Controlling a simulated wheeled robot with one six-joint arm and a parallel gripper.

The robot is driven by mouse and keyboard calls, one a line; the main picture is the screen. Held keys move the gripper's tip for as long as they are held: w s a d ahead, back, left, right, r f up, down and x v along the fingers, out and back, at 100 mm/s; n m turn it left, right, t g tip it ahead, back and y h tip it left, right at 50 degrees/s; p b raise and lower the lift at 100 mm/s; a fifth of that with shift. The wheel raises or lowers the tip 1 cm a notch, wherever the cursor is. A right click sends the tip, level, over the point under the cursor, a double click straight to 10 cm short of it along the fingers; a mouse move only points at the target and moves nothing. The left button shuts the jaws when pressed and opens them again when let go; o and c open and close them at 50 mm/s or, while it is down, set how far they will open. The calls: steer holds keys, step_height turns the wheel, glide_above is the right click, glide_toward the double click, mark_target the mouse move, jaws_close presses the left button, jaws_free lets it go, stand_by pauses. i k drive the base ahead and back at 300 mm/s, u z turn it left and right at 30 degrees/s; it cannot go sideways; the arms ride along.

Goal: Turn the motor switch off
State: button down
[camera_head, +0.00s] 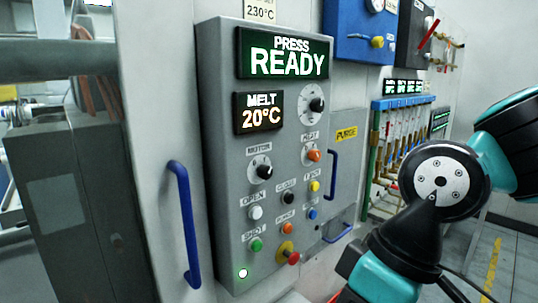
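The motor switch (265,171) is a black rotary knob on a pale round plate, under the label MOTOR. It sits at the middle left of the grey control panel (222,120). Its pointer is too small for me to read its setting. Nothing touches it. My gripper does not show; only teal and black links of my arm are seen, at the right and lower right, apart from the panel.
Above the switch are a PRESS READY display (285,53) and a MELT 20°C display (259,111). A larger dial (317,104), several coloured buttons and a red mushroom button (293,258) surround it. Blue handles (185,225) stick out beside the panel.

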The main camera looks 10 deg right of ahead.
mark_target(265, 171)
steer(key=z, duration=0.1)
steer(key=k, duration=0.45)
steer(key=u, duration=1.1)
steer(key=i, duration=0.9)
steer(key=z, duration=2.25)
